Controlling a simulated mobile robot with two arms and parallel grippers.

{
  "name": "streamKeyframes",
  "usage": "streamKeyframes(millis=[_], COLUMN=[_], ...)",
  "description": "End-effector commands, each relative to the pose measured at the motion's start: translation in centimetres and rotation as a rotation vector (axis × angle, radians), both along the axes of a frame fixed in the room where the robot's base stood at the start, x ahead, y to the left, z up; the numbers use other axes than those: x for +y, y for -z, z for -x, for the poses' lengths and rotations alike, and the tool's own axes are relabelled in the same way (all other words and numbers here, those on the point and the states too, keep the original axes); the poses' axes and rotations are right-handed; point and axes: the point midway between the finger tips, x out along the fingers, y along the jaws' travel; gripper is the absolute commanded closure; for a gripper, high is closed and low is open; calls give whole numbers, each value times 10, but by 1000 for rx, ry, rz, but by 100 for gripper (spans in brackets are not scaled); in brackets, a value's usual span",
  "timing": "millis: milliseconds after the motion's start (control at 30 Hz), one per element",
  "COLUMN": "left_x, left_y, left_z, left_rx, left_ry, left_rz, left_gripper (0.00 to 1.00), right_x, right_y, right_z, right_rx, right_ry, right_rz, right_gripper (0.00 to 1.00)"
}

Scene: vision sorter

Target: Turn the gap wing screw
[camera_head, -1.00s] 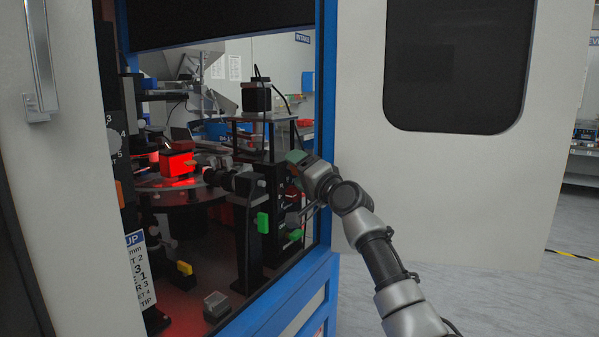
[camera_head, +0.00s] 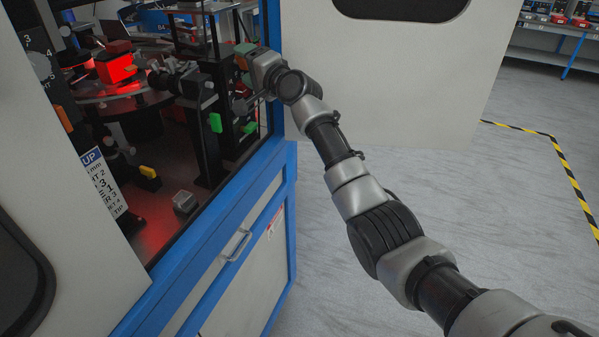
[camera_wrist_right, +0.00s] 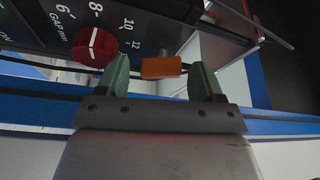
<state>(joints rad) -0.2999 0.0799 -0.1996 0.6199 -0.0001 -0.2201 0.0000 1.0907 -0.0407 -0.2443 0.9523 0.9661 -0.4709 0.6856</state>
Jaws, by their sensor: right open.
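In the right wrist view, a red knob (camera_wrist_right: 95,47) with a white pointer line sits on a dark panel lettered "GAP mm" with a number scale. An orange block (camera_wrist_right: 161,67) shows between the two green fingertips of my right gripper (camera_wrist_right: 161,80); the fingers stand apart, with space on both sides of it. I cannot tell which of the two is the gap wing screw, nor how near the block is. In the head view, my right gripper (camera_head: 244,52) reaches into the cabinet opening by its right post, its fingertips partly hidden. My left gripper is out of view.
A blue cabinet frame (camera_head: 215,235) borders the opening. Inside are a red-lit block (camera_head: 115,68), green (camera_head: 216,122) and yellow (camera_head: 149,171) tabs and a small grey box (camera_head: 185,201). An open white door (camera_head: 400,80) stands at right. The grey floor (camera_head: 480,220) is clear.

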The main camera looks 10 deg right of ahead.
Motion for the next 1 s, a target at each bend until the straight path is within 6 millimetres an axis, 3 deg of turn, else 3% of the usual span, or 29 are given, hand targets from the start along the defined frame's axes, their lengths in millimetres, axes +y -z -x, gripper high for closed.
streamKeyframes(millis=[33,400,433,1000], left_x=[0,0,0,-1], left_y=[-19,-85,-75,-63], left_z=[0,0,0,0], left_rx=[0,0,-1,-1], left_ry=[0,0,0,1], left_rz=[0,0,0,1], left_gripper=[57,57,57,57], right_x=[2,1,-3,-59], right_y=[-5,-9,1,1], right_z=[1,1,7,96], right_rx=[32,210,205,195], right_ry=[-4,0,0,3], right_rz=[-15,-148,-146,-142], right_gripper=[30,30,30,30])
